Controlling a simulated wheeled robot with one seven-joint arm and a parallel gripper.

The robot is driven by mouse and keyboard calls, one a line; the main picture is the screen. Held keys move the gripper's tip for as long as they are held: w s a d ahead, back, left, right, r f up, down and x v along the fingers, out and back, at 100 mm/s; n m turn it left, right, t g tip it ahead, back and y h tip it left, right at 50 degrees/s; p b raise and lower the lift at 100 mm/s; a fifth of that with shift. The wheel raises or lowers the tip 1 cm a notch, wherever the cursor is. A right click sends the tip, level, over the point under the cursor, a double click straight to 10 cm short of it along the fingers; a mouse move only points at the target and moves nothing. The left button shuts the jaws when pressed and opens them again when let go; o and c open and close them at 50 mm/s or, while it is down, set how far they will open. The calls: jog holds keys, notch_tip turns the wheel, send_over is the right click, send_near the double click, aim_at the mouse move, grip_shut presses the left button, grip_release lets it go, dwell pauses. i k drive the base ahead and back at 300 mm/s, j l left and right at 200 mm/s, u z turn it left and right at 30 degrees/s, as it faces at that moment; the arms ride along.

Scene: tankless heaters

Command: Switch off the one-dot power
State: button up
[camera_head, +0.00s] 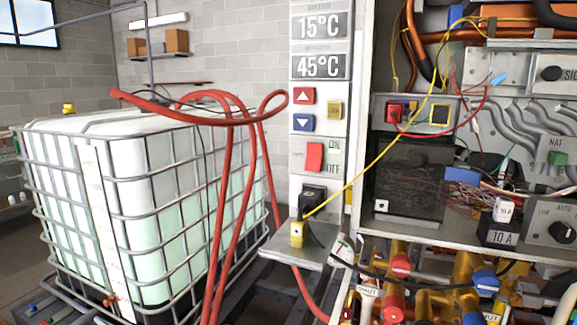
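A red rocker switch (314,156) sits on the narrow white control panel (301,72), beside a small label reading ON above OFF. Its pressed side is too small to tell. A smaller red switch (396,111) sits on a grey plate inside the open cabinet to the right, beside a yellow-framed dark square (440,115). No single-dot mark is legible on either, so I cannot tell which is the one-dot power. My gripper is not in view.
A caged white tank (150,190) with looped red hoses (228,165) stands left. A small grey shelf (300,246) juts out below the panel, with a yellow plug (297,233) on it. A yellow cable (375,160) crosses the cabinet front. Colourful valves (400,264) crowd the lower right.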

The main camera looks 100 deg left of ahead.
aim_at(314, 160)
jog(key=u, duration=2.7)
